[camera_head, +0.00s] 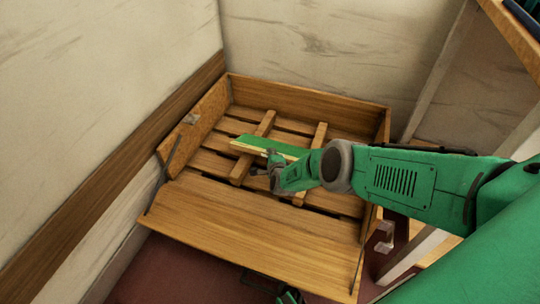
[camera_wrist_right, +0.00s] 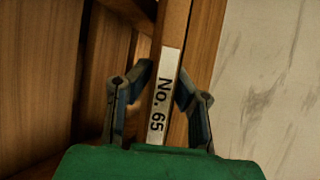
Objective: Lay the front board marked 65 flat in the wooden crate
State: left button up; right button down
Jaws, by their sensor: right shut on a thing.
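The wooden crate (camera_head: 250,218) stands in the corner, its slatted floor showing. My right gripper (camera_head: 266,168) reaches into it from the right and is shut on a narrow board (camera_head: 268,146), green on top with a pale edge in the head view. In the right wrist view the board's edge carries a white label reading "No. 65" (camera_wrist_right: 160,98), between the two fingers (camera_wrist_right: 160,90). The board is above the slats; whether it touches them I cannot tell. A green and dark part at the bottom edge looks like my left gripper (camera_head: 286,296), mostly cut off.
Pale walls close in behind and left of the crate, with a brown wooden rail (camera_head: 120,170) along the left wall. Pale posts (camera_head: 412,258) stand at the right. Reddish floor (camera_head: 180,272) shows in front.

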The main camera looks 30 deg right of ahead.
jog(key=shift+f, duration=0.1)
jog(key=c, duration=1.4)
grip_release()
jog(key=shift+o, duration=0.2)
jog(key=shift+s, duration=0.1)
jog(key=v, duration=1.1)
jog(key=shift+s+a, duration=0.15)
jog(key=shift+s, duration=0.2)
